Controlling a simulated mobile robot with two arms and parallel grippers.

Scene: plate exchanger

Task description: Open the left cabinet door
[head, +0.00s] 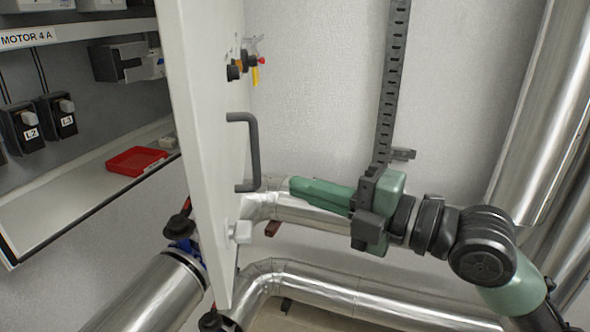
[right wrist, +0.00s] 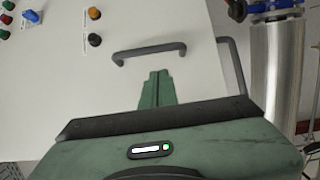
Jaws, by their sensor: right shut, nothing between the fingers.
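A white cabinet door (head: 195,130) stands swung open in the head view, seen at a steep angle, with the cabinet inside to its left. I cannot tell whether it is the left door. Its dark grey bar handle (head: 254,150) sticks out to the right. My right gripper (head: 293,186) has its green fingers together and empty, pointing at the door, right of the handle's lower end and apart from it. In the right wrist view the finger tips (right wrist: 158,73) show just below a dark handle (right wrist: 150,50) on a white panel. My left gripper is not in view.
The open cabinet holds a red tray (head: 136,161) and several dark devices. Coloured knobs (head: 245,66) and a white knob (head: 240,232) stick out from the door. Silver pipes (head: 340,290) run below and at right. A second dark handle (right wrist: 232,65) shows in the right wrist view.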

